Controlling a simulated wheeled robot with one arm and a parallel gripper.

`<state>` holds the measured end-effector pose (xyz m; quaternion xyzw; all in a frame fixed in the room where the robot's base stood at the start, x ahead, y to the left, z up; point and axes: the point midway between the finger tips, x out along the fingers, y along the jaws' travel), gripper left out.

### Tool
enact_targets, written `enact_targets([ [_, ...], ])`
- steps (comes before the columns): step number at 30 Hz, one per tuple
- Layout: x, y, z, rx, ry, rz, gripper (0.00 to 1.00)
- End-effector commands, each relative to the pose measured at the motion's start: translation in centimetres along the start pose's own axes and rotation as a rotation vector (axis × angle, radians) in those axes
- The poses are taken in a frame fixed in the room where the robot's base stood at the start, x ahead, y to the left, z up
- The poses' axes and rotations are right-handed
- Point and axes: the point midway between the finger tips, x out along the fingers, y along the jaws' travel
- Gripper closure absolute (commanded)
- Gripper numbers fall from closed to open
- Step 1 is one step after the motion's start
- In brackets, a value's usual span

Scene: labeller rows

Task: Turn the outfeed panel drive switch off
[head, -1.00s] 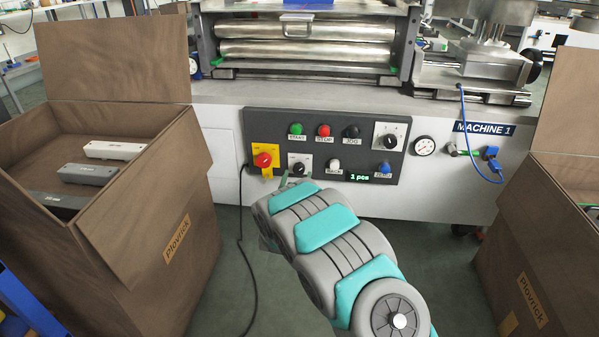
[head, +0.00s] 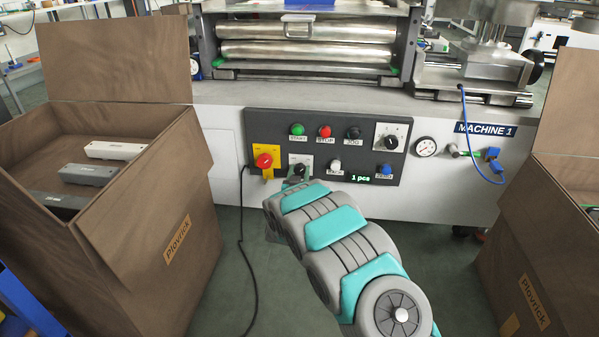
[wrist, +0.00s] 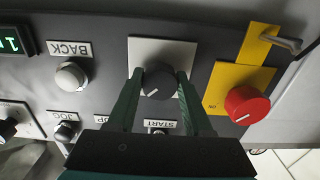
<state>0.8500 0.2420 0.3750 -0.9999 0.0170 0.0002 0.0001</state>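The outfeed panel (head: 345,160) is a dark plate on the front of Machine 1. A black rotary knob on a white plate (head: 299,169) sits low on it, right of the red knob; no name for it is readable. In the wrist view this black knob (wrist: 159,80) carries a pale pointer mark. My gripper (wrist: 160,76) has its two green fingers apart, one on each side of the knob. Whether they touch it I cannot tell. In the head view my arm partly hides the fingers and the plate.
A red knob on a yellow plate (wrist: 247,105) is close beside one finger. The BACK button (wrist: 71,75) and JOG button (wrist: 66,131) are on the other side. Open brown boxes stand left (head: 185,215) and right (head: 570,205). A black cable (head: 242,240) hangs below the panel.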

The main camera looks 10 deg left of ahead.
Motion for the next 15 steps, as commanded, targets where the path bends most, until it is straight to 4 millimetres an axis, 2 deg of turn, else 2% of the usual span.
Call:
enact_targets([
  [2,-0.01,0.01,0.01,0.0,0.0,0.0,0.61],
  [12,-0.01,0.01,0.01,0.0,0.0,0.0,0.99],
  [15,-0.01,0.01,0.02,0.0,0.0,0.0,1.0],
])
